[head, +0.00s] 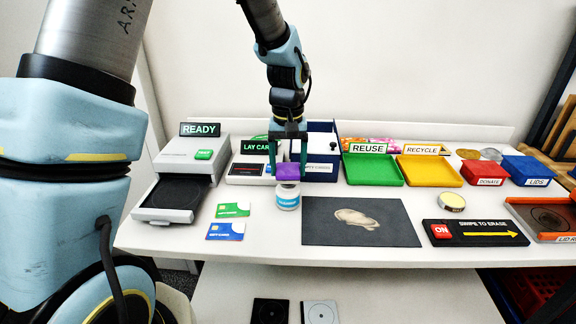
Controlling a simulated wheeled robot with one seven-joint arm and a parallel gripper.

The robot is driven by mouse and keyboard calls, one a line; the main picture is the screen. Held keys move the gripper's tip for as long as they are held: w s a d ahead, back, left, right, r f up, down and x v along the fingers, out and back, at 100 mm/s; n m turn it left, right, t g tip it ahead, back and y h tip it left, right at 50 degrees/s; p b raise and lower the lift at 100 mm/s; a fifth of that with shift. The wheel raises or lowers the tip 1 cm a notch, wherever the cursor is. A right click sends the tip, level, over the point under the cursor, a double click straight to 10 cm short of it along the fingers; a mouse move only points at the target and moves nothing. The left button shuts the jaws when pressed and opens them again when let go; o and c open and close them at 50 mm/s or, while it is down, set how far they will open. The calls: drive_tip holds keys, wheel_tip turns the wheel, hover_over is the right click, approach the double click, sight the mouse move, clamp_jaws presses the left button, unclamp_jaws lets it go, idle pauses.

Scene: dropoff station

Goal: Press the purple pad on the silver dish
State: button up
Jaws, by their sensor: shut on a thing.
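The purple pad (288,171) is a small block between the teal fingers of my gripper (288,175). My gripper points down and is shut on it. The pad is directly above a white jar with a blue label (288,199) in the picture; I cannot tell whether they touch. A silver round dish (490,154) lies at the back right of the table, beside a gold one (467,154). My gripper is well to the left of both.
Green REUSE tray (373,181), yellow RECYCLE tray (428,183), red DONATE box (478,183) and blue LIDS box (528,182) line the back. A dark mat (390,230) bears a beige smear. A round tin (452,201) stands right. A READY machine (190,161) is left.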

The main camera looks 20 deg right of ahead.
sight(288, 169)
drive_tip(key=shift+f+b, duration=0.45)
drive_tip(key=shift+f, duration=0.35)
idle(0.7)
idle(0.5)
drive_tip(key=shift+r+p, duration=2.75)
drive_tip(key=shift+r, duration=0.85)
drive_tip(key=shift+f, duration=0.1)
